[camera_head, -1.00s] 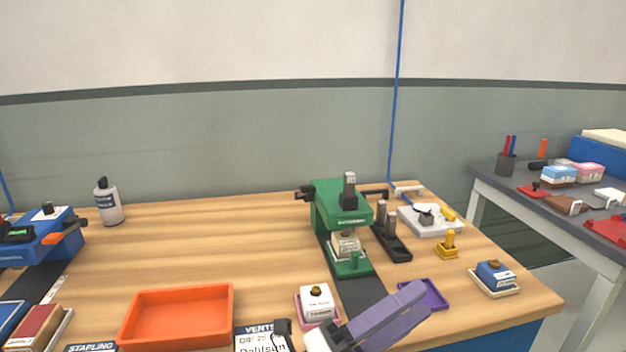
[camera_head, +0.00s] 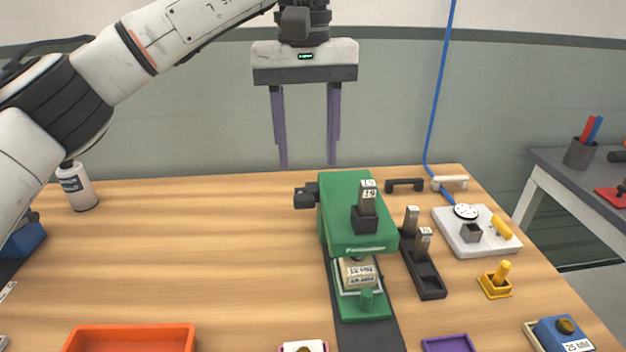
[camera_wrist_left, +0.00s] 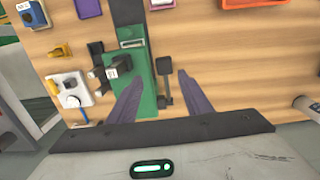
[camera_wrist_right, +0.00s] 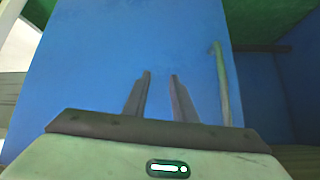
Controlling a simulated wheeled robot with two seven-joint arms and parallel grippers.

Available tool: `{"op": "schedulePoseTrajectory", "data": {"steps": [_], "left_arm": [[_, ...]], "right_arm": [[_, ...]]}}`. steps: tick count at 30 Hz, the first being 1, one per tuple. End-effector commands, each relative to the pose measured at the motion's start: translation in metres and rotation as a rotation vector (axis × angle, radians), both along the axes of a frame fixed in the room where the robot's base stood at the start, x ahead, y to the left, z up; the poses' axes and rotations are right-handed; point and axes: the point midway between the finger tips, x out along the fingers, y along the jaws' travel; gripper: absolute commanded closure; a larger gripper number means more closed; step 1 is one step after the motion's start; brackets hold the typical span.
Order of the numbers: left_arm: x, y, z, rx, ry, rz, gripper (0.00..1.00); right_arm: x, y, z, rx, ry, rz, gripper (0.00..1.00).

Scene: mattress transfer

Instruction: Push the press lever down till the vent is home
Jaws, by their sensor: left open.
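The green press (camera_head: 350,205) stands upright at the back right of the wooden table. Its black lever (camera_head: 305,196) sticks out on the left side; in the left wrist view the lever (camera_wrist_left: 164,84) lies between the fingers. A cream labelled block (camera_head: 357,272), perhaps the vent, sits under the press head; how deep it is seated cannot be told. My left gripper (camera_head: 308,163) is open and empty, pointing down, higher than the lever and apart from it. My right gripper (camera_wrist_right: 160,78) shows only in its wrist view, open and empty, facing a blue panel.
A black stand (camera_head: 425,270) with upright posts stands right of the press. Beyond it are a white gauge plate (camera_head: 455,240) and a yellow piece (camera_head: 496,285). An orange tray (camera_head: 130,335) is at the front left.

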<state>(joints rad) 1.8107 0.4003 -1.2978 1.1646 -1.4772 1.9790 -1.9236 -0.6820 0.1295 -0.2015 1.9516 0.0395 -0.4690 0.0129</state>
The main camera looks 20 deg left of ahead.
Motion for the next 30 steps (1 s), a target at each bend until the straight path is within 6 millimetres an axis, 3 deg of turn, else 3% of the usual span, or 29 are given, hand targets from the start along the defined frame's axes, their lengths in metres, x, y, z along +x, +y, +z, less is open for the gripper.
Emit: {"op": "schedulePoseTrajectory", "data": {"steps": [5,19,30], "left_arm": [[0.0,0.01,-0.007,0.032,-0.006,-0.001,0.55],[0.0,0.009,-0.084,0.027,-0.007,-0.001,0.55],[0.0,0.008,-0.096,0.026,-0.008,-0.001,0.55]], "right_arm": [[-0.002,0.0,-0.003,-0.001,0.004,0.0,0.75],[-0.002,0.003,-0.005,0.001,0.004,0.007,0.75],[-0.001,0.004,-0.003,0.003,0.0,0.007,0.75]]}}
